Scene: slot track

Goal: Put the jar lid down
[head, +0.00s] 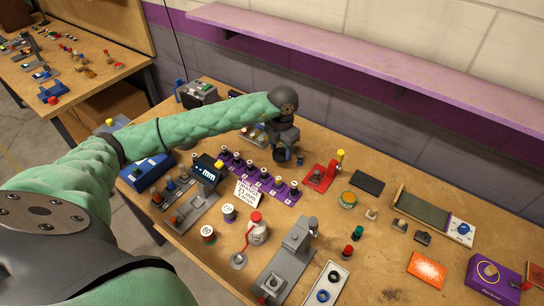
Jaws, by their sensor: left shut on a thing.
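My left arm reaches in from the left across the bench. My left gripper (283,153) points down over the middle of the bench, behind the purple rack. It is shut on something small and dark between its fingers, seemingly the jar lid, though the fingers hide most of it. I cannot tell whether it touches the bench top. My right gripper is not in view.
A purple rack (262,182) with several dark knobs stands in front of the gripper. A red stand (319,177) with a yellow knob is to its right, with a black pad (367,181) beyond. A grey press (290,250) stands nearer.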

